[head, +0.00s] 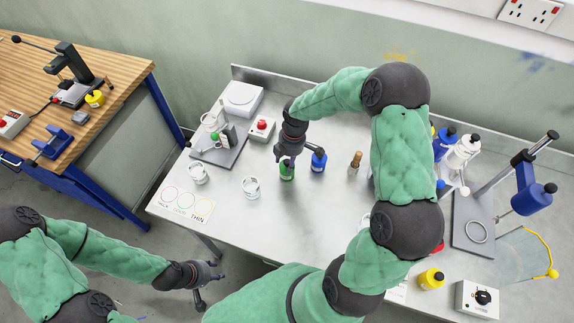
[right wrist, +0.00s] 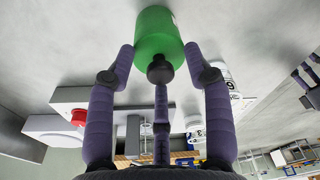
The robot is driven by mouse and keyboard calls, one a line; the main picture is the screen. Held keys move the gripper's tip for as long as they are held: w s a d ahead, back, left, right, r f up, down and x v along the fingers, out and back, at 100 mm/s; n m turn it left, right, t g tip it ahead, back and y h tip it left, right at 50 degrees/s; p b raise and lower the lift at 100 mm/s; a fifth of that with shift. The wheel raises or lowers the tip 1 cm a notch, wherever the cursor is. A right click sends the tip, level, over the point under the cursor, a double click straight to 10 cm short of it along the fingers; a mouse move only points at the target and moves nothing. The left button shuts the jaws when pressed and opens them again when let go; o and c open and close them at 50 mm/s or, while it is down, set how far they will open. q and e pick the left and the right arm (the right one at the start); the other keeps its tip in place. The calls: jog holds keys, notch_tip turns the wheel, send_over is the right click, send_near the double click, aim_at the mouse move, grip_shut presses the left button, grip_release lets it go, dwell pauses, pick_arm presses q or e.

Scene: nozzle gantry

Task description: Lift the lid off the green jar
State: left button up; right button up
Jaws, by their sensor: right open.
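The green jar (head: 287,173) stands upright on the grey bench, left of the middle. Its top is mostly hidden under my right gripper in the head view. In the right wrist view the green jar (right wrist: 158,32) shows with its dark lid (right wrist: 160,68) toward the camera. My right gripper (head: 285,159) is open at the top of the jar, with fingers to either side of the lid and a third finger in line with it. I cannot tell whether any finger touches. My left gripper (head: 208,286) is empty, its fingers apart, off the bench's front edge.
A blue bottle (head: 318,160) stands close right of the jar. A yellow jar (head: 431,279) is at the front right. A wooden bench (head: 112,50) stands at left.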

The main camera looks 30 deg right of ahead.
jog(key=c, duration=0.9)
jog(key=shift+o, duration=0.2)
jog(key=shift+r, duration=0.1)
